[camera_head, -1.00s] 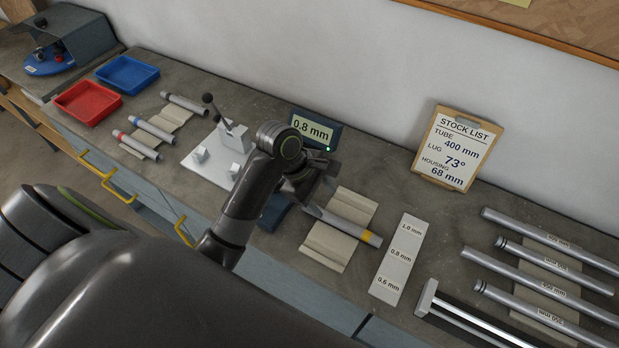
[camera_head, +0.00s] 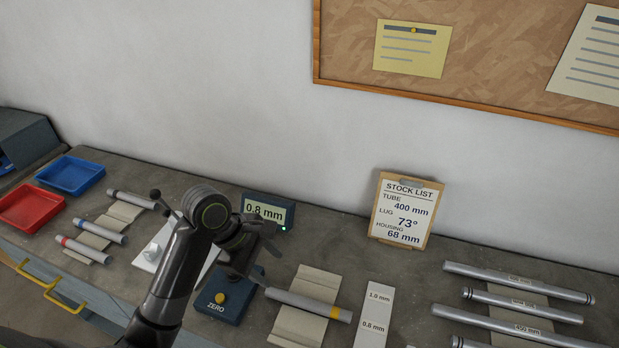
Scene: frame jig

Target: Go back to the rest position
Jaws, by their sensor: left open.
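My left arm comes in from the bottom left in the head view. Its left gripper (camera_head: 254,272) is open, dark and partly hidden by my own wrist. It is above the bench between the 0.8 mm display (camera_head: 265,211) and the grey tube with a yellow band (camera_head: 308,304). The fingertips appear close to the tube's left end; I cannot tell whether they touch. The tube lies on a beige rest (camera_head: 297,327). My right gripper is not in view.
A blue ZERO box (camera_head: 222,299) and a white fixture (camera_head: 150,254) are close to my arm. Red (camera_head: 31,207) and blue (camera_head: 70,175) trays stand left. A stock-list clipboard (camera_head: 404,210) leans at the wall. Long tubes (camera_head: 518,283) lie right.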

